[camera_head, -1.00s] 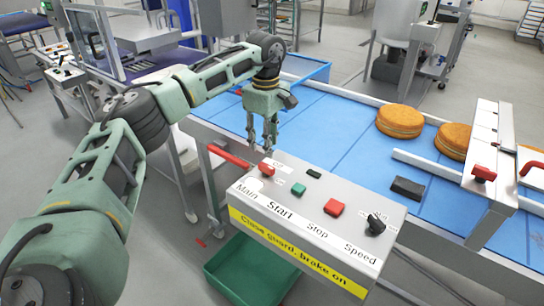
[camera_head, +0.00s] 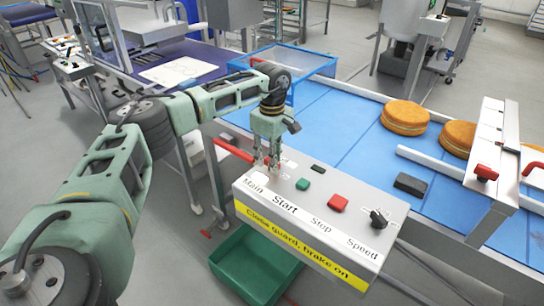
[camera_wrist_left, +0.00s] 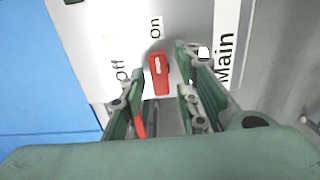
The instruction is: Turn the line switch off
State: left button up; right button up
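The line switch is a red lever marked Main on the grey control box (camera_head: 352,222). The left wrist view shows the red switch (camera_wrist_left: 159,73) pointing at the On label, with the Off label to its left. My left gripper (camera_head: 268,163) is over the Main end of the box and mostly hides the switch in the head view. In the wrist view its fingers (camera_wrist_left: 158,75) are apart, one on each side of the switch, with clear gaps. I cannot tell how far above the panel they are. My right gripper is not in view.
The box also has a green Start button (camera_head: 303,184), a red Stop button (camera_head: 338,202) and a black Speed knob (camera_head: 378,218). Behind it runs the blue conveyor (camera_head: 330,125) with round cakes (camera_head: 405,117). A green bin (camera_head: 255,265) stands below.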

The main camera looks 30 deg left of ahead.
pick_arm(q)
grip_shut()
jog(key=shift+n, duration=0.3)
jog(key=n, duration=1.2)
jog(key=shift+r+n+p, duration=0.1)
jog(key=shift+n+p, duration=0.2)
jog(key=shift+p, duration=0.05)
jog(key=shift+n, duration=2.3)
jog(key=shift+w, duration=0.1)
jog(key=shift+o, duration=1.2)
grip_release()
